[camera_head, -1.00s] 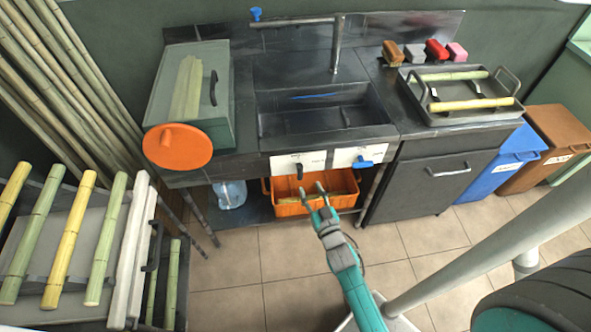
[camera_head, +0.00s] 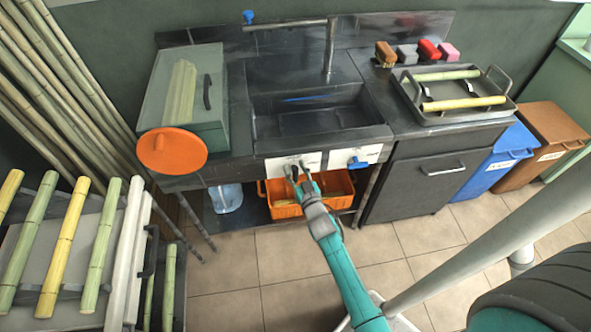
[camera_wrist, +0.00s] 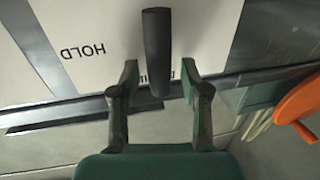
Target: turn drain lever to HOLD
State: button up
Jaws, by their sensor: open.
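The drain lever (camera_wrist: 156,42) is a black bar on a white label plate (camera_wrist: 95,25), upright in the wrist view. The word HOLD (camera_wrist: 83,52) reads upside down on the plate to its left. A second word at the lever's lower end is mostly hidden by the lever and fingers. My gripper (camera_wrist: 159,76) is open, with one finger on each side of the lever's lower end; gaps show on both sides. In the head view my gripper (camera_head: 299,170) is at the left white panel under the sink.
A blue lever (camera_head: 358,163) sits on the right white panel. The orange crate (camera_head: 340,185) stands below the panels, close under my gripper. An orange disc (camera_head: 172,152) is on the press box at left. The sink (camera_head: 320,122) is above. Tiled floor in front is clear.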

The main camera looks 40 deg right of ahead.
grip_shut()
jog(key=n, duration=0.3)
jog(key=a+n+g, duration=0.1)
jog(key=shift+w+n, duration=0.3)
jog(key=n, duration=0.3)
jog(key=shift+w+a+f+g, duration=0.2)
jog(key=shift+a+f+g, duration=0.1)
jog(key=shift+w+a+f+n+g+h, duration=0.1)
jog(key=shift+f+n+g+h, duration=0.25)
jog(key=shift+n, duration=1)
jog(key=shift+w+a+f+n+g+h, duration=0.1)
jog(key=shift+f+n+g+h, duration=0.2)
jog(key=shift+n, duration=1.1)
jog(key=shift+w+a+f+n+g+h, duration=0.1)
jog(key=shift+f+n+g+h, duration=0.2)
jog(key=shift+n, duration=1.05)
